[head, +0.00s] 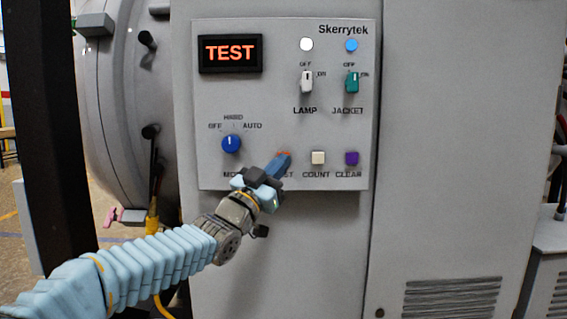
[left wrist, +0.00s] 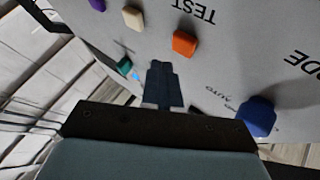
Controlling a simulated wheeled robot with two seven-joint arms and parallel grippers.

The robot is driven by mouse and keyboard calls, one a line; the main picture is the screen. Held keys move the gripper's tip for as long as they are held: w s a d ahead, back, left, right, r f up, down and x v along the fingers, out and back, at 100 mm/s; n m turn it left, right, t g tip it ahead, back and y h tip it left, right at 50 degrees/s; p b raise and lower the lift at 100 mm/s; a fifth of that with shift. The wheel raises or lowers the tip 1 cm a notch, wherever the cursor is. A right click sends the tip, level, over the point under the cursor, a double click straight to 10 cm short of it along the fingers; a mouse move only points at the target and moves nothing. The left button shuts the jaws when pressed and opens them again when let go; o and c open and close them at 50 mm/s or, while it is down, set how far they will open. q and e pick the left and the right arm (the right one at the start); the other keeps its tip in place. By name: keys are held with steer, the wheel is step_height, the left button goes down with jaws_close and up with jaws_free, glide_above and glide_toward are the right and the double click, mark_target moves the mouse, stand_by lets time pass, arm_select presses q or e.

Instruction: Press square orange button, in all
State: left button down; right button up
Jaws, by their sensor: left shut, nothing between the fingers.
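The square orange button (head: 284,154) is on the grey control panel (head: 290,110), above the TEST label, mostly hidden behind my left gripper (head: 282,163) in the head view. In the left wrist view the orange button (left wrist: 185,43) is fully visible, just beyond and right of the fingertips of my left gripper (left wrist: 163,66). The fingers are shut together and empty, pointing at the panel. A small gap shows between fingertips and button in the wrist view; contact cannot be told from the head view. My right gripper is not in view.
The cream COUNT button (head: 318,157) and purple CLEAR button (head: 351,158) sit right of the orange one. A blue knob (head: 231,144) is to its left. Lamp and jacket switches (head: 307,82) are above. The display (head: 230,53) reads TEST.

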arm_select(q)
steer(key=s+b, duration=0.3)
steer(key=s, duration=0.1)
steer(key=shift+s, duration=0.1)
steer(key=shift+f, duration=0.1)
stand_by(0.5)
